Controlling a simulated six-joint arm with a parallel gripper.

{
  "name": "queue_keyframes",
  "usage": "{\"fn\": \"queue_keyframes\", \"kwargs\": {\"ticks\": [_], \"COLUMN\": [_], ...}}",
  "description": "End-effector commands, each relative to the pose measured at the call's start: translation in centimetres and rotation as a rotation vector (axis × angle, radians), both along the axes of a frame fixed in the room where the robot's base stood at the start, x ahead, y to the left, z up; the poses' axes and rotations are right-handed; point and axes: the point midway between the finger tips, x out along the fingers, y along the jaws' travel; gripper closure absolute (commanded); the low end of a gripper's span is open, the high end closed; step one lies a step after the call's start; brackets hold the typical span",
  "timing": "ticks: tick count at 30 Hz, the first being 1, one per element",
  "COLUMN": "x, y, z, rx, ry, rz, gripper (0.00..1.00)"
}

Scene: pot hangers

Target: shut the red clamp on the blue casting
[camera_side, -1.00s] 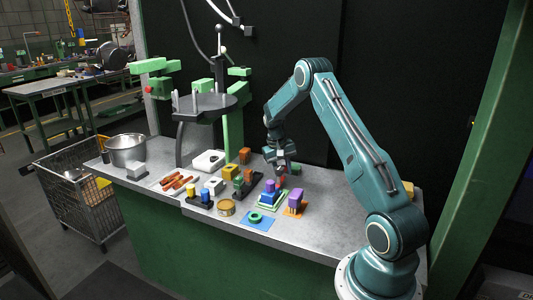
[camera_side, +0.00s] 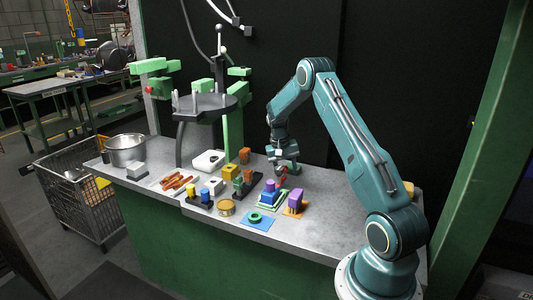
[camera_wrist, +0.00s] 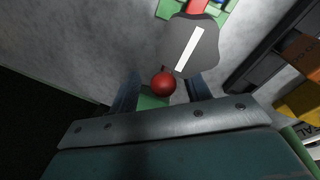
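In the wrist view, a red ball knob (camera_wrist: 163,84) lies between the two dark fingers of my gripper (camera_wrist: 163,80), with gaps on both sides. A grey rounded plate with a white stripe (camera_wrist: 190,48) is beyond the knob, and a red part (camera_wrist: 198,6) on green is at the top edge. The blue casting is not clear in the wrist view.
A purple block on an orange base (camera_side: 295,202) stands right of the fixture. A blue plate with a green ring (camera_side: 257,218) is in front. A tan round tin (camera_side: 226,208) and several small parts stand left.

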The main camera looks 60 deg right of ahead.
Motion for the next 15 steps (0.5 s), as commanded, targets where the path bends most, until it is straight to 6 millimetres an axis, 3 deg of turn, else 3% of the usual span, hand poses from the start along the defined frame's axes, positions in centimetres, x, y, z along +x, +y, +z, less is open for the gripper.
{"fn": "queue_keyframes", "kwargs": {"ticks": [15], "x": [0.26], "y": [0.15], "z": [0.29], "rx": [0.001], "ry": [-0.002], "rz": [0.006], "gripper": [0.54]}}
